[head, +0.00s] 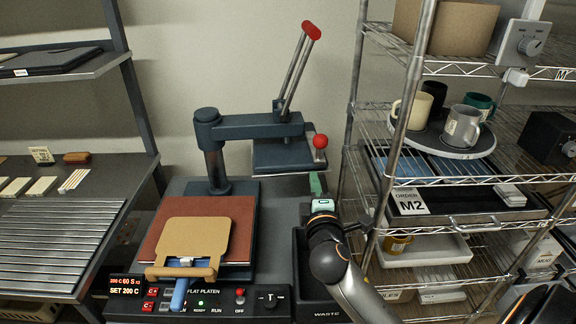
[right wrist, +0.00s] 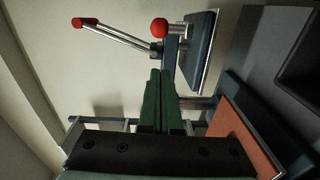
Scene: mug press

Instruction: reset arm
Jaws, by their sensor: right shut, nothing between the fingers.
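My right gripper (head: 317,184) is shut and empty, with its green fingers pointing toward the press. The fingers lie together in the right wrist view (right wrist: 158,100). In the head view it is just below the right end of the press's upper plate (head: 290,156), apart from it as far as I can tell. The red-tipped lever (head: 297,68) stands up. The upper plate is swung to the right, clear of the reddish-brown lower platen (head: 240,212). My left gripper is not in view.
A tan board (head: 190,240) lies on the platen, with a wooden handle and blue piece at its front. A black bin (head: 312,285) stands right of the press. A wire rack (head: 420,180) with mugs on a round tray (head: 440,140) stands close right. A slatted bench (head: 60,240) is left.

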